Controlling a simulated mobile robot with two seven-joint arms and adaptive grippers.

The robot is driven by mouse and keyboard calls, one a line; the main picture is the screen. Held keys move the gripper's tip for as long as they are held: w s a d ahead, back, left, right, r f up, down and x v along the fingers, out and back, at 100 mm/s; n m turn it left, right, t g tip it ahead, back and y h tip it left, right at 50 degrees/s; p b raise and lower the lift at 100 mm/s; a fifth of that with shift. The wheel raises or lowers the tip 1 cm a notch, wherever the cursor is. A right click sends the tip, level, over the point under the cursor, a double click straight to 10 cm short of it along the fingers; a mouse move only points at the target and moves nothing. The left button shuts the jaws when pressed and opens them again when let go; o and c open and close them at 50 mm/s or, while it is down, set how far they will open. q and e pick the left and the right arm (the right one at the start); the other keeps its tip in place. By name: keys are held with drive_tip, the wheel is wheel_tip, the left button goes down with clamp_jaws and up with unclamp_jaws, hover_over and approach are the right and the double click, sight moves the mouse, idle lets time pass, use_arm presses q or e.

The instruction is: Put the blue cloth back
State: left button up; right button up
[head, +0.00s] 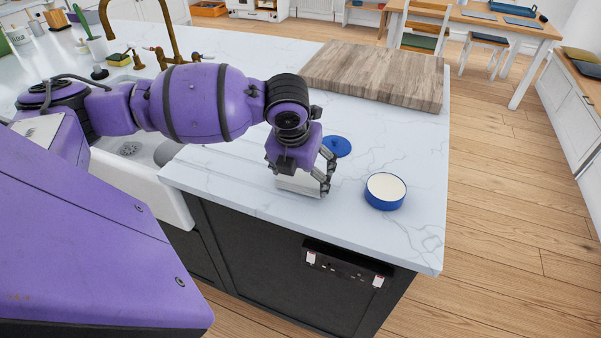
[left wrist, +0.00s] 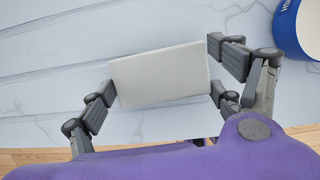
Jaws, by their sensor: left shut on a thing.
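My left gripper (head: 305,184) is low over the marble counter near its front edge. It is shut on a pale grey, flat rectangular block (head: 297,189), which also shows between its fingers in the left wrist view (left wrist: 161,75). Whether the block touches the counter is unclear. I cannot make out a blue cloth in either view. My right gripper is not in view.
A round blue tin with a cream top (head: 385,191) stands right of my gripper. A flat blue disc (head: 336,147) lies behind it. A wooden board (head: 375,75) lies further back. The white sink (head: 140,178) is left. The counter's front right corner is clear.

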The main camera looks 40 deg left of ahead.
sight(300, 184)
use_arm(q)
drive_tip(key=o, duration=0.9)
drive_tip(key=shift+f, duration=0.25)
drive_tip(key=shift+d+v, duration=0.2)
drive_tip(key=shift+v, duration=3.75)
